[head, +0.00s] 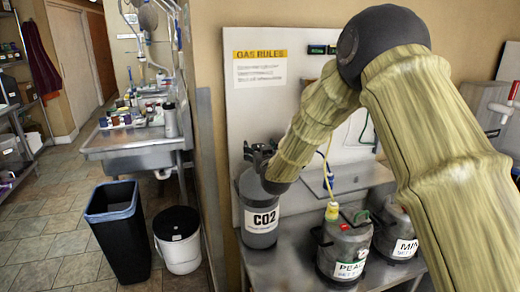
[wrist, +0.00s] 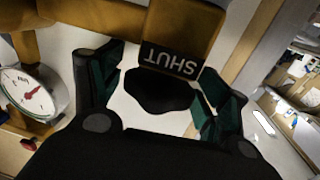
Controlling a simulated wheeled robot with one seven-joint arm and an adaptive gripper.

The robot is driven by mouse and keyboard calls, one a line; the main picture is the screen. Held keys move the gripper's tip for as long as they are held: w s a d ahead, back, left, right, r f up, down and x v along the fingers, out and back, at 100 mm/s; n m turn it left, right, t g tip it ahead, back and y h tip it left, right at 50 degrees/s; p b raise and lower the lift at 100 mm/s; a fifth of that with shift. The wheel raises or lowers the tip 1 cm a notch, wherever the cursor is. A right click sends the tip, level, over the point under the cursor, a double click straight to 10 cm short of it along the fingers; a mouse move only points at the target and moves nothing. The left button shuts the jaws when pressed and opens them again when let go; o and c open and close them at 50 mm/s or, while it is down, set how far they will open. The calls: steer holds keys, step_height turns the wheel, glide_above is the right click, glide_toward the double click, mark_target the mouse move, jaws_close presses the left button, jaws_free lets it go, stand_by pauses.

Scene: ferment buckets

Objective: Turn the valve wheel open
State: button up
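The CO2 cylinder (head: 259,225), grey with a white label, stands at the left end of the metal bench in the head view. My gripper (head: 260,155) is at its top, and my arm hides much of the valve there. In the wrist view, a dark rounded valve wheel (wrist: 160,92) sits below a brass body (wrist: 188,32) with a black tag (wrist: 171,60) reading SHUT, upside down. My gripper (wrist: 162,70) is open, with one dark green finger on each side of the wheel. I cannot tell whether either finger touches it.
A round pressure gauge (wrist: 34,92) is close to the left finger. Two lidded ferment buckets (head: 345,245) (head: 396,232) stand right of the cylinder. A GAS RULES sheet (head: 260,68) is on the board behind. A black bin (head: 118,230) and white bucket (head: 178,240) stand on the floor at left.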

steer(key=c, duration=0.9)
steer(key=shift+o, duration=0.2)
steer(key=shift+n+y+b, duration=0.6)
steer(key=shift+y, duration=0.3)
steer(key=shift+r+n+g+y+b, duration=0.1)
steer(key=shift+n+g+y+b, duration=0.2)
steer(key=shift+n+g+y, duration=0.45)
steer(key=shift+n+y, duration=0.25)
steer(key=shift+y, duration=0.4)
steer(key=o, duration=1)
